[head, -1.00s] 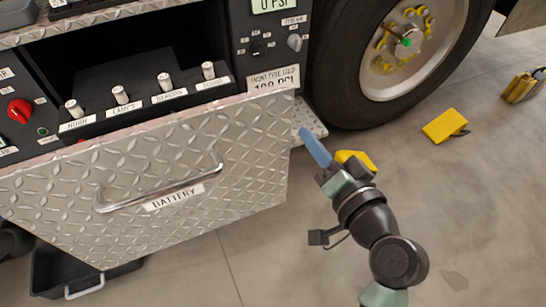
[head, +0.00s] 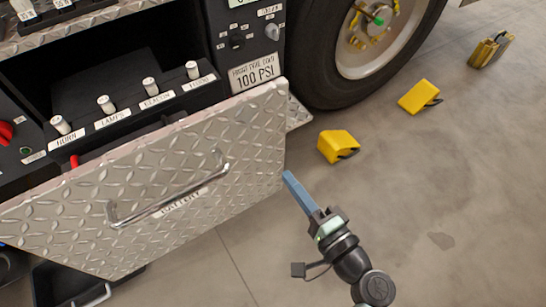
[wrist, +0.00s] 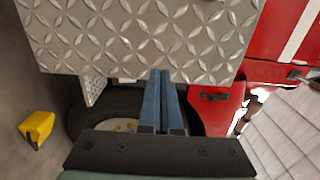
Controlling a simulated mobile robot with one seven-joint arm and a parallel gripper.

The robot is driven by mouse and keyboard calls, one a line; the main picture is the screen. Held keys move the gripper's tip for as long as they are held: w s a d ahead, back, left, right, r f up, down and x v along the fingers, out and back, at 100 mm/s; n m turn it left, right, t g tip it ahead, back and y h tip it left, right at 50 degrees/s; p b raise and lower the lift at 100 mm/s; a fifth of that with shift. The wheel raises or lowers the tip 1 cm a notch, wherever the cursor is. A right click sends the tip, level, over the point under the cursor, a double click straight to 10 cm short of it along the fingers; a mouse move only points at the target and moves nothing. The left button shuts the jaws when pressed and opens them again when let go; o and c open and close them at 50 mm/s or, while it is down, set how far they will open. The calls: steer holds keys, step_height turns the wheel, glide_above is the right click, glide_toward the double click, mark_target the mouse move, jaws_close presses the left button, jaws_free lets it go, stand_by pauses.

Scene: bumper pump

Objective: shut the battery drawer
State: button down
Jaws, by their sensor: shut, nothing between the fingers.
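The battery drawer (head: 150,185) has a diamond-plate front with a bar handle (head: 170,190) and a BATTERY label partly hidden behind the handle. The drawer stands pulled out from the truck, with dark space and a bit of red showing behind its front. My gripper (head: 288,176) is shut and empty, its blue fingers beside the drawer front's right edge in the head view. In the wrist view the shut fingers (wrist: 163,85) point up towards the lower edge of a diamond-plate panel (wrist: 140,35). I cannot tell whether they touch it.
A panel with several labelled switches (head: 130,98) sits above and behind the drawer. A tire (head: 300,60) stands to the right. Yellow wheel chocks (head: 338,146) (head: 419,96) lie on the floor. A black bin (head: 65,288) sits low at left. The floor at right is mostly clear.

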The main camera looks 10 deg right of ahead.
mark_target(265, 148)
steer(key=x, duration=0.7)
steer(key=shift+b, duration=0.3)
